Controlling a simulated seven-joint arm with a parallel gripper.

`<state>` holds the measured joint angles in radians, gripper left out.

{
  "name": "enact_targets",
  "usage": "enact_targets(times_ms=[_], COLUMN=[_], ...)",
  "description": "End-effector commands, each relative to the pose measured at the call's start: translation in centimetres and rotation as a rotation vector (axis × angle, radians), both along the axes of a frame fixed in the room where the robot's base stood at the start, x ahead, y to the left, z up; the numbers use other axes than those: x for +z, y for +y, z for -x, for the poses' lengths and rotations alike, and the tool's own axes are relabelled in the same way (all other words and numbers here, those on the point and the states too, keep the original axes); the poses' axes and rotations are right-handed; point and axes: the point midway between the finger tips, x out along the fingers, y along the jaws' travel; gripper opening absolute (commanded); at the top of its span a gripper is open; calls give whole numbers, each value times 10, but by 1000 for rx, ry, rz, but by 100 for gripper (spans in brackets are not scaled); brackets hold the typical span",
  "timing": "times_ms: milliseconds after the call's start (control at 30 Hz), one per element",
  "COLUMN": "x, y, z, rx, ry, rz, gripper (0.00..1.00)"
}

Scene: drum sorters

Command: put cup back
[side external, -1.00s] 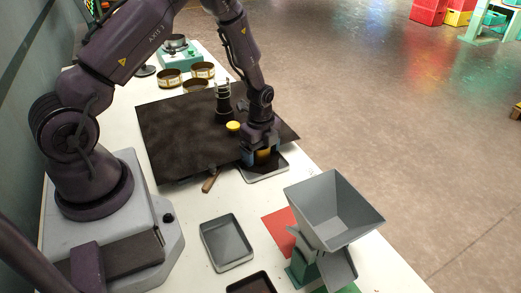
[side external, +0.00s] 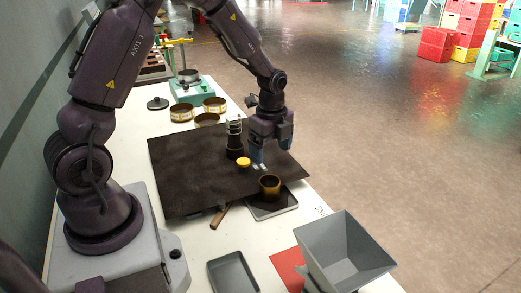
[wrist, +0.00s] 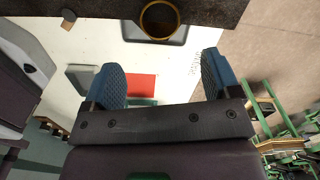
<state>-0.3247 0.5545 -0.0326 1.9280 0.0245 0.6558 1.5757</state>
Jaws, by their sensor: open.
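The cup (side external: 270,190), brown-gold and open at the top, stands upright at the back part of a shallow grey tray (side external: 285,207) by the dark mat's near right edge. In the wrist view, the cup (wrist: 147,20) is at the top middle, over the edge of the tray (wrist: 128,33). My gripper (side external: 272,152) is open and empty, above and behind the cup in the side view, apart from it. Its two blue fingers show spread in the wrist view (wrist: 163,78), with no object between them.
A dark mat (side external: 185,170) covers the middle of the white table. A dark cylindrical stand (side external: 235,142) and a yellow knob (side external: 243,162) are close left of my gripper. A grey hopper (side external: 345,255), an empty tray (side external: 232,273) and a wooden handle (side external: 220,217) are nearer the camera.

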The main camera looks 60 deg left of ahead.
Motion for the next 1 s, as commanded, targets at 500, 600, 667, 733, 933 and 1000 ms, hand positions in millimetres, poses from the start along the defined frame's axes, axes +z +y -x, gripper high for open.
enact_targets(times_ms=[500, 600, 667, 733, 933, 1000], x=[175, 195, 202, 207, 211, 211], y=[-80, -93, -100, -105, -113, -114], z=[86, 115, 131, 147, 172, 174], rx=[750, 920, 1011, 1101, 1249, 1266], ry=[-298, -351, -375, -395, -414, -415], rz=[71, 138, 180, 227, 310, 320], gripper=[83, 83, 83, 83, 83, 83])
